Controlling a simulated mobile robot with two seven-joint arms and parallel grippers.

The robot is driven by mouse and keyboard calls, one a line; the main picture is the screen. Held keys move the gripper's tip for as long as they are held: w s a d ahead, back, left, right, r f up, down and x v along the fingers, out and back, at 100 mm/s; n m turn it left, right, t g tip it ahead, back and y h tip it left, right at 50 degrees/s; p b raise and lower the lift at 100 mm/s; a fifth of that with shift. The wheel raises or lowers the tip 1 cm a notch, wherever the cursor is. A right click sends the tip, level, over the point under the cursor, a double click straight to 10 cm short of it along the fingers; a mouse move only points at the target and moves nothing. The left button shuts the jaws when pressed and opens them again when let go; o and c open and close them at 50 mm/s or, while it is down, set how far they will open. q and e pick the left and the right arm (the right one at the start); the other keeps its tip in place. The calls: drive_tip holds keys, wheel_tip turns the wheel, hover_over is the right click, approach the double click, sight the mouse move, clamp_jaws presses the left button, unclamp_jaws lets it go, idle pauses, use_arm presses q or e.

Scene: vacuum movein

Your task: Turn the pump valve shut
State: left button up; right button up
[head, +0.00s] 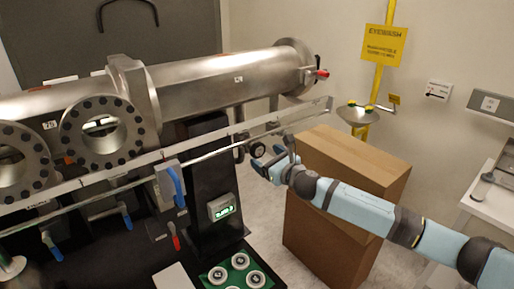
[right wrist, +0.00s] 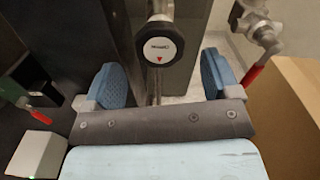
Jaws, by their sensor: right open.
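A round black knob (right wrist: 160,48) with a white face, small lettering and a red triangle is in the right wrist view, on a metal stem; I take it to be the pump valve. In the head view a dark round knob (head: 258,148) sits below the metal rail, at the right end of the equipment. My right gripper (head: 266,161) is close to it. In the right wrist view its two blue fingers (right wrist: 166,78) are spread apart, with the knob ahead between them and nothing held. The lettering is too blurred to read. My left gripper does not show.
A large steel vessel (head: 225,78) with round ports lies behind the rail (head: 215,143). A cardboard box (head: 355,160) stands close beside my right arm. A metal fitting with a red handle (right wrist: 257,72) is right of the knob. A lit green display (head: 222,208) is below left.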

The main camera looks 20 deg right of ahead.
sight(259, 152)
drive_tip(key=x, duration=0.5)
drive_tip(key=shift+p, duration=0.35)
drive_tip(key=c, duration=0.9)
